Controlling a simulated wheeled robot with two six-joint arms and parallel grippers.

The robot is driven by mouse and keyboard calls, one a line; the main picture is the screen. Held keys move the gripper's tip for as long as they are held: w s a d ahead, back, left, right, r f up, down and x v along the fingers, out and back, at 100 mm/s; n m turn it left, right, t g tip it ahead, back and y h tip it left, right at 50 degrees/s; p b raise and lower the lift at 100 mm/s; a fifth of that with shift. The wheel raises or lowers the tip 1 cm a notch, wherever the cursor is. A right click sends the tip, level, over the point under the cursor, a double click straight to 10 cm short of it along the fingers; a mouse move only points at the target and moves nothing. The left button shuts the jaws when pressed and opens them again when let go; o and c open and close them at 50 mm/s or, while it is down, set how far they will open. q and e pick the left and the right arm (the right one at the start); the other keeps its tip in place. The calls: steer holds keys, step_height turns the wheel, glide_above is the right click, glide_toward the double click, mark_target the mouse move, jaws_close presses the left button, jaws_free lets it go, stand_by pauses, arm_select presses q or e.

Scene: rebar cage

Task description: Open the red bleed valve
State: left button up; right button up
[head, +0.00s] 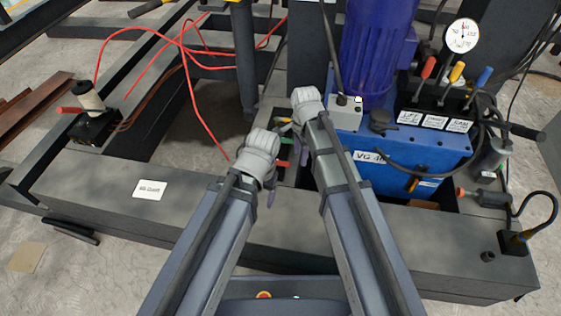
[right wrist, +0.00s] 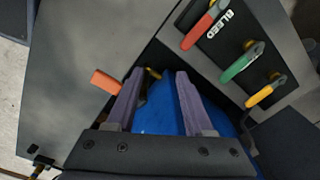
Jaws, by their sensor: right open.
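A small red handle (head: 283,163) also shows between my two arms in the head view. My right gripper (right wrist: 157,78) is open with nothing between its fingers. Its fingertips are below and left of the red handle in the right wrist view, apart from it. My left gripper (head: 270,190) is mostly hidden behind its own wrist in the head view; only a purple finger part shows.
Green (right wrist: 241,62) and yellow-orange (right wrist: 266,92) handles sit beside the red one. An orange-red handle (right wrist: 105,81) is left of the right fingers. A blue tank (head: 350,178) with a gauge (head: 462,35) stands right. Red hoses (head: 180,47) loop at left.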

mark_target(280, 163)
steer(key=w+a+m, duration=0.3)
steer(key=a+m, duration=0.3)
steer(key=shift+w+a, duration=0.15)
steer(key=shift+w, duration=0.25)
arm_select(q)
steer(key=shift+f, duration=0.1)
arm_select(e)
steer(key=shift+f, duration=0.15)
arm_select(q)
step_height(280, 163, down, 8)
steer(key=b, duration=0.8)
arm_select(e)
step_height(280, 163, down, 8)
steer(key=shift+r, duration=0.2)
arm_select(q)
steer(key=shift+r, duration=0.2)
arm_select(e)
jaws_close()
